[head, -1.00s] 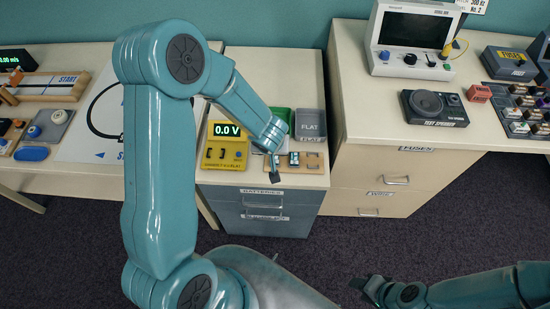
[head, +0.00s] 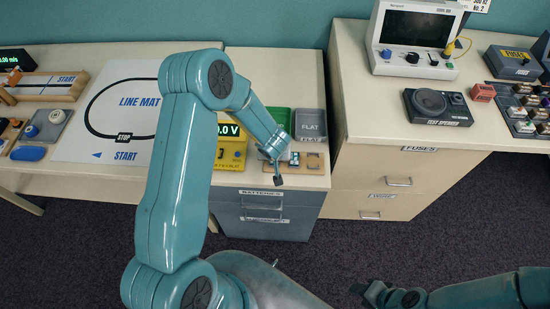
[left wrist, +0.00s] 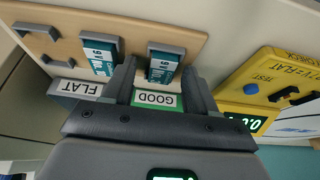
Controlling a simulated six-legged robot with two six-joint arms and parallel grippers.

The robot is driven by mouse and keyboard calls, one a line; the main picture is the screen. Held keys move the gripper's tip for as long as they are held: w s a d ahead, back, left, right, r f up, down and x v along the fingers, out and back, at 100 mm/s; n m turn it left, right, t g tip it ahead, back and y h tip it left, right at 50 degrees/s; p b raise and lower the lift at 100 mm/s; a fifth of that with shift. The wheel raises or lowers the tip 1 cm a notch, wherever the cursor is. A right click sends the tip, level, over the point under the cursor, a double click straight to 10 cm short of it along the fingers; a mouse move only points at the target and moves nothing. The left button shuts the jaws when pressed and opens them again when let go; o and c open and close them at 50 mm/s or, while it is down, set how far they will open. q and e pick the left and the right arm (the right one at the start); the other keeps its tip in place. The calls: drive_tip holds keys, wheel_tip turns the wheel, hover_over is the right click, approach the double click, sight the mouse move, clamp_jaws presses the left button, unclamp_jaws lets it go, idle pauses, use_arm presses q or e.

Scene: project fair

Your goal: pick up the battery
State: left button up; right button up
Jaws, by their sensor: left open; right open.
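Two teal 9 V batteries sit in grey holders on a wooden board (left wrist: 180,35) in the left wrist view, one left battery (left wrist: 99,58) and one right battery (left wrist: 162,68). My left gripper (left wrist: 158,80) is open and empty. Its fingertips appear on either side of the right battery; contact cannot be told. In the head view the left gripper (head: 277,170) is at the board (head: 314,169), and one battery (head: 294,158) shows just right of it; the other is hidden. My right gripper (head: 372,289) is open and empty, low over the floor.
Behind the board are a green GOOD tray (head: 282,117) and a grey FLAT tray (head: 311,127). A yellow tester (head: 230,154) reading 0.0 V stands to the left, partly behind my arm. A taller cabinet (head: 365,170) rises at the right.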

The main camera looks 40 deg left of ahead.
use_arm(q)
drive_tip(key=c, duration=0.5)
drive_tip(key=shift+s+a+r, duration=0.1)
drive_tip(key=shift+s, duration=0.05)
clamp_jaws()
wheel_tip(320, 180, up, 20)
drive_tip(key=p, duration=0.9)
drive_tip(key=s+d+r+m+h+b, duration=0.1)
drive_tip(key=s+d+m+h+b, duration=0.1)
drive_tip(key=d+m+b, duration=0.4)
drive_tip(key=shift+s+d+r+t+b, duration=0.15)
drive_tip(key=shift+d+r+t+b, duration=0.2)
drive_tip(key=shift+d, duration=2.15)
